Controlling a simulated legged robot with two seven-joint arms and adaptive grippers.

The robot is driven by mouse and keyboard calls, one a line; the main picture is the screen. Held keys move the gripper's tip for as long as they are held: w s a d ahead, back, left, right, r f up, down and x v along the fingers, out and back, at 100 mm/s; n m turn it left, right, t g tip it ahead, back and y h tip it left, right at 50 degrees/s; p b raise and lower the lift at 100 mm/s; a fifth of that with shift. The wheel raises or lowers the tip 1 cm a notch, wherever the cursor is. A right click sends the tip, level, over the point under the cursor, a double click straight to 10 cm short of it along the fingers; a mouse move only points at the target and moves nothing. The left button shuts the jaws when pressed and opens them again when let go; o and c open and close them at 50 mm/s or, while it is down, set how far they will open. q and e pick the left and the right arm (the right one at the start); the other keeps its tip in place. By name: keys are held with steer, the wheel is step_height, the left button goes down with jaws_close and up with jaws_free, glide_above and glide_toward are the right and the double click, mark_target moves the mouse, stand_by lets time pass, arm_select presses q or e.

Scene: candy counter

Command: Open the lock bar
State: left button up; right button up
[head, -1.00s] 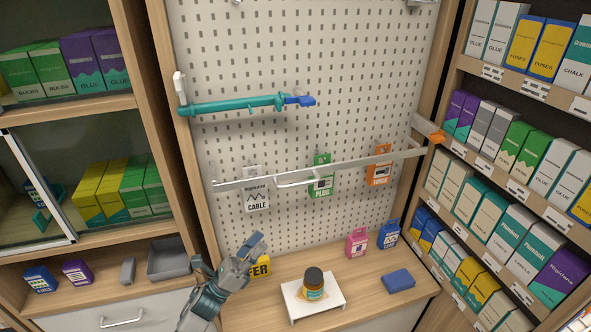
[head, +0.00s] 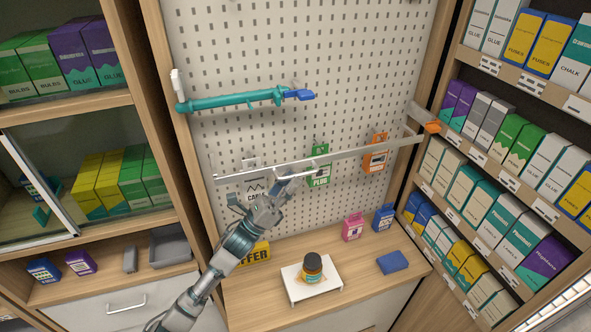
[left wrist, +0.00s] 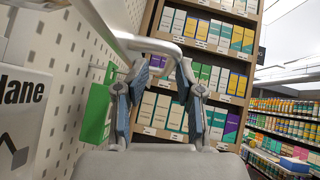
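The lock bar (head: 350,158) is a pale grey bar across the front of the pegboard, over the hanging packs. It has a small handle (head: 313,173) near its middle and an orange piece (head: 432,127) at its right end. My left gripper (head: 284,180) is at the bar, by the left part of the handle. In the left wrist view the gripper (left wrist: 158,70) has its fingers apart. The bent handle (left wrist: 160,46) shows at the fingertips; I cannot tell whether they touch it. My right gripper is not in view.
A cable pack (head: 252,187), a green plug pack (head: 319,170) and an orange pack (head: 375,152) hang behind the bar. A teal rod (head: 235,102) is above. A jar (head: 312,267) on a white stand (head: 299,291) and a blue block (head: 394,262) are on the counter below.

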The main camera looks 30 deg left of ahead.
mark_target(301, 176)
arm_select(q)
steer(key=shift+w+a+r, duration=0.15)
steer(key=shift+w+r, duration=0.15)
steer(key=shift+r, duration=0.25)
steer(key=shift+d+r, duration=0.25)
steer(key=d, duration=0.1)
steer(key=w+d, duration=0.1)
steer(key=shift+w+d, duration=0.2)
steer(key=shift+d, duration=0.35)
steer(key=shift+c, duration=0.2)
steer(key=shift+s+r, duration=0.1)
steer(key=shift+s, duration=0.05)
steer(key=c, duration=0.4)
steer(key=shift+s+a, duration=0.1)
steer(key=shift+a, duration=0.1)
jaws_close()
steer(key=shift+a, duration=0.3)
steer(key=shift+r, duration=0.1)
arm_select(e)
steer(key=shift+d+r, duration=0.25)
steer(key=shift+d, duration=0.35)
